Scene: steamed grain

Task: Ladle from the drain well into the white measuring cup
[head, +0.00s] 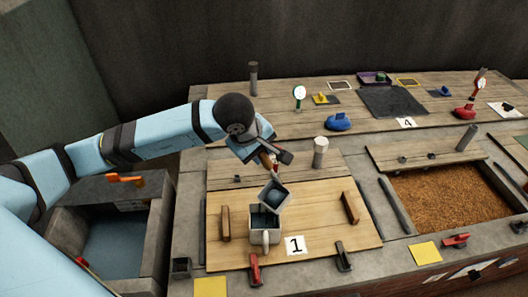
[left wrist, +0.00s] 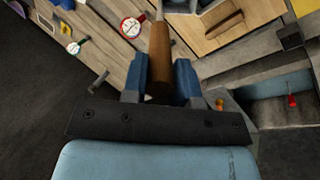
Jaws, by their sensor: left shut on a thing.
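My left gripper (head: 274,158) is shut on the brown wooden handle of a ladle; the handle also shows between the fingers in the left wrist view (left wrist: 160,60). The ladle's square grey bowl (head: 274,195) hangs tilted just above the white measuring cup (head: 265,238). The bowl's inside looks dark blue-grey. The cup stands upright on a wooden board, its handle toward the front; its inside looks dark and is partly hidden by the ladle. A stone basin with a blue-grey floor or liquid, apparently the drain well (head: 115,243), is at the left. My right gripper is not in view.
Wooden blocks (head: 225,224) (head: 349,208) flank the cup, with a "1" card (head: 294,245) and red clamp (head: 255,270) in front. A grey cylinder (head: 320,152) stands behind. A bin of brown grain (head: 450,195) lies right. An orange handle (head: 125,179) is above the basin.

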